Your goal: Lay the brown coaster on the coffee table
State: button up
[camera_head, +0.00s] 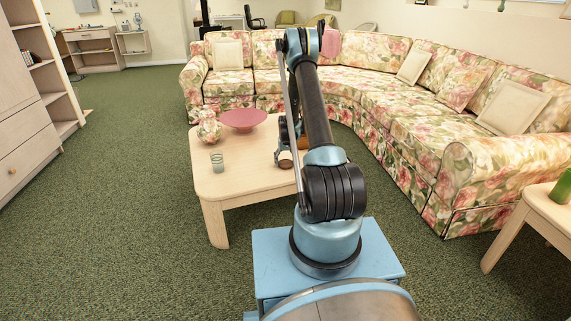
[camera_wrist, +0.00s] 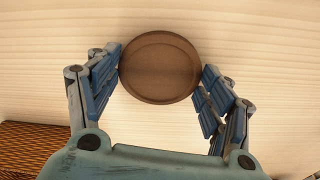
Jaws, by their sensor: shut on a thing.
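The round brown coaster (camera_wrist: 160,68) has a raised rim and sits between the two blue fingers of my gripper (camera_wrist: 164,72) in the wrist view. My gripper is shut on it, with a finger at each side. The pale wooden coffee table (camera_head: 235,186) lies beneath; its light grain fills most of the wrist view. In the head view the coaster (camera_head: 285,160) shows small and brown at my gripper, over the right part of the table. I cannot tell whether the coaster touches the tabletop.
A floral vase (camera_head: 208,127), a pink bowl (camera_head: 244,118) and a small greenish glass (camera_head: 217,162) stand on the table's left part. An orange-brown woven thing (camera_wrist: 35,140) shows at lower left in the wrist view. The floral sofa (camera_head: 400,125) curves behind and right.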

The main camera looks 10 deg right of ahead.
jog(key=o, duration=0.9)
